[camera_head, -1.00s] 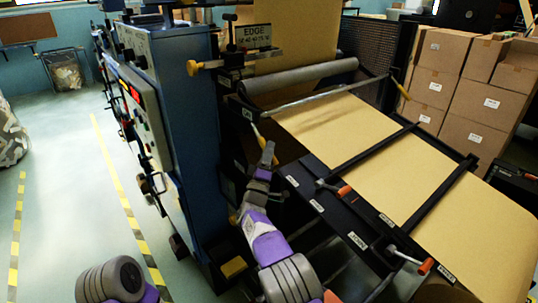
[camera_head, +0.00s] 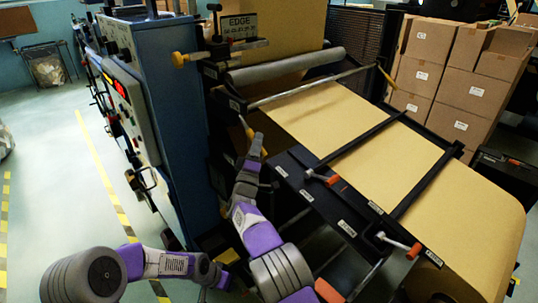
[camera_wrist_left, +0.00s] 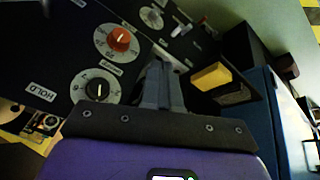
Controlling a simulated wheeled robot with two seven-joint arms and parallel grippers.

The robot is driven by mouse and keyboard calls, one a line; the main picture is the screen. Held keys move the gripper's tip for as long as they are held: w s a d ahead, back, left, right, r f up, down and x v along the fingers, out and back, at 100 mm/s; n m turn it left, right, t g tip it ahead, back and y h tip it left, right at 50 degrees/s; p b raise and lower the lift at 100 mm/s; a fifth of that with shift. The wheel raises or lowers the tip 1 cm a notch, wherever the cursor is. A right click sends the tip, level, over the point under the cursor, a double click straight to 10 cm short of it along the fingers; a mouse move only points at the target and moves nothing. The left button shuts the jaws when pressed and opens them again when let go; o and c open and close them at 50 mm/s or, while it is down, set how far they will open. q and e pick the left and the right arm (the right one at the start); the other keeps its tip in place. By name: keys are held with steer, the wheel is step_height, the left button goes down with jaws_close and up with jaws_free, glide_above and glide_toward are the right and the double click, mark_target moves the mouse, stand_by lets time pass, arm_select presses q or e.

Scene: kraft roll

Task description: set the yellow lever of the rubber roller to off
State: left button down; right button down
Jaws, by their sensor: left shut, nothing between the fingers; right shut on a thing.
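The grey rubber roller (camera_head: 285,68) lies across the machine above the kraft sheet. A yellow lever (camera_head: 249,131) stands at the near left end of the bar below it; another yellow lever (camera_head: 387,78) is at the far right end. My right gripper (camera_head: 254,147) is shut on the near yellow lever, and its fingers hide the lower part. My left gripper (camera_head: 218,279) is low beside the machine's base, shut and empty. In the left wrist view its closed fingers (camera_wrist_left: 161,88) are before a dark panel with a red dial (camera_wrist_left: 118,40) and a black dial (camera_wrist_left: 97,88).
A yellow block (camera_head: 228,257) is close to my left gripper. Orange-handled levers (camera_head: 325,178) line the near side of the frame. The blue cabinet (camera_head: 180,120) stands left of my right arm.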

steer(key=shift+h, duration=0.3)
arm_select(q)
steer(key=w+a+r+m+t+y, duration=0.1)
steer(key=w+r+m+t, duration=0.3)
steer(key=r, duration=1.1)
steer(key=w+a+r+m+y, duration=0.15)
steer(key=w+r, duration=0.55)
steer(key=r, duration=0.8)
steer(key=s+d+r+m+t, duration=0.1)
steer(key=d+r+t, duration=0.1)
steer(key=d+r, duration=0.6)
steer(key=s+d+r+m+t, duration=0.1)
steer(key=d+r+m+t, duration=0.1)
steer(key=d+r, duration=0.6)
arm_select(e)
steer(key=shift+r, duration=0.1)
arm_select(q)
steer(key=s+f+x, duration=0.1)
steer(key=x, duration=1.3)
steer(key=shift+f+t, duration=0.3)
steer(key=shift+f, duration=0.2)
steer(key=shift+w+a, duration=0.1)
steer(key=shift+a, duration=0.05)
